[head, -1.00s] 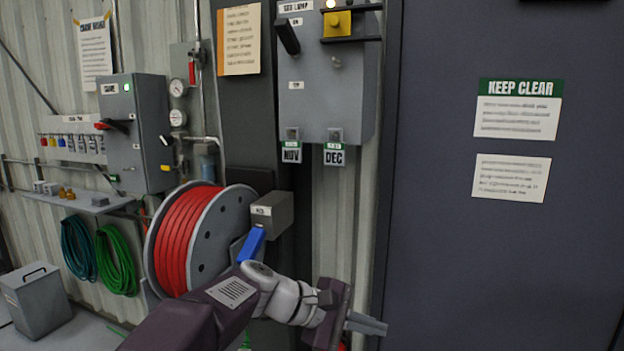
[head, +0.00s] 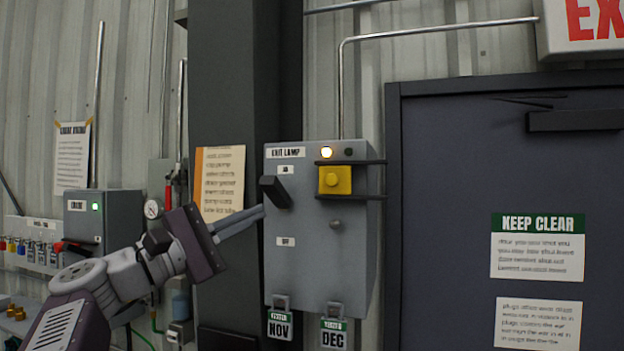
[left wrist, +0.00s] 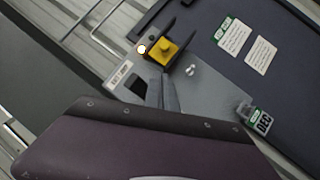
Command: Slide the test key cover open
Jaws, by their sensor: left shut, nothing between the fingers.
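The yellow cover (head: 335,180) has a round knob in its middle and sits between two dark horizontal rails on the grey exit lamp box (head: 350,265). It is at the left end of the rails, just below a lit lamp (head: 326,152). The cover also shows in the left wrist view (left wrist: 165,50). What lies behind it is hidden. My left gripper (head: 262,212) is shut and empty, its fingers pointing right, left of and below the cover and apart from it. Its tips look close to the black lever (head: 277,191); I cannot tell if they touch.
Two tags, NOV (head: 280,325) and DEC (head: 333,333), hang under the box. A dark door (head: 450,180) with notices stands to the right. A dark column (head: 235,80) rises at the left.

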